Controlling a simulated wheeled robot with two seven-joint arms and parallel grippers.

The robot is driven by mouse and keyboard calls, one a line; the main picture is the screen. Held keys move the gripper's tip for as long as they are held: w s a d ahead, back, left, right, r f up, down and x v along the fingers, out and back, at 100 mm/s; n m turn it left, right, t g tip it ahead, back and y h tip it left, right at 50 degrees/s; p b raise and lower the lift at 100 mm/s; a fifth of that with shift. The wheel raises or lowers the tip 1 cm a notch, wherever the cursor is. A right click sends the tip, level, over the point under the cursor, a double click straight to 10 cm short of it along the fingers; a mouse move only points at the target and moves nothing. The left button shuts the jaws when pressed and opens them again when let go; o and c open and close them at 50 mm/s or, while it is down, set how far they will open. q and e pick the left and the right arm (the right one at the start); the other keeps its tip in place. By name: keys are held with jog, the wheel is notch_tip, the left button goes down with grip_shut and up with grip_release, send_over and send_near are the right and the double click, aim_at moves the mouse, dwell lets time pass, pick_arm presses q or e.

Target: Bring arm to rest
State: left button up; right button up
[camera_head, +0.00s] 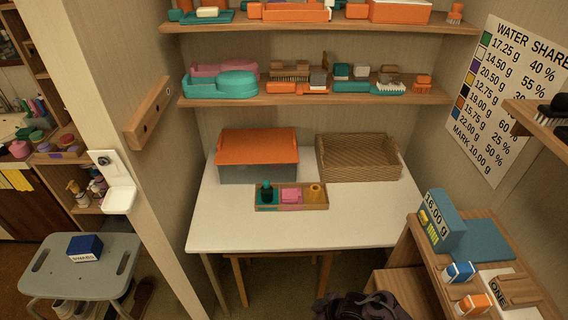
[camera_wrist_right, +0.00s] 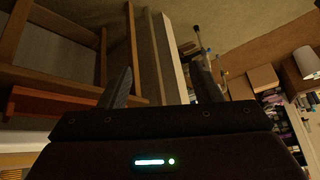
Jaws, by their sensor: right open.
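My right gripper (camera_wrist_right: 163,82) shows in the right wrist view. Its two dark fingers stand well apart with nothing between them. It points at wooden frame bars (camera_wrist_right: 119,48) on the left, a pale upright edge (camera_wrist_right: 172,58) in the middle and the room beyond. No contact with anything shows. Neither gripper can be made out in the head view, and my left gripper is in no view.
A white table (camera_head: 225,232) holds an orange-lidded box (camera_head: 257,147), a woven basket (camera_head: 358,157) and a small tray (camera_head: 262,207). Wooden shelves (camera_head: 320,100) hang above. A side desk (camera_head: 400,249) stands right, a grey stool (camera_head: 60,280) left. A dark bundle (camera_head: 362,306) lies at the bottom.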

jog(key=s+d+f+m+h+b, duration=0.1)
jog(key=s+d+f+m, duration=0.25)
jog(key=s+f, duration=0.35)
jog(key=s+d+f+m+h, duration=0.2)
jog(key=s+d+f, duration=0.2)
jog(key=s+f, duration=0.3)
jog(key=s+d+f+m+h, duration=0.1)
jog(key=s+d+f, duration=0.2)
jog(key=s, duration=0.6)
jog(key=s+d+f+m+g+h, duration=0.1)
jog(key=s+d+f, duration=0.3)
jog(key=s, duration=0.5)
jog(key=shift+s+d+f+m+g+h+b, duration=0.25)
jog(key=shift+m+h+b, duration=0.25)
jog(key=shift+m, duration=0.25)
jog(key=shift+w, duration=0.1)
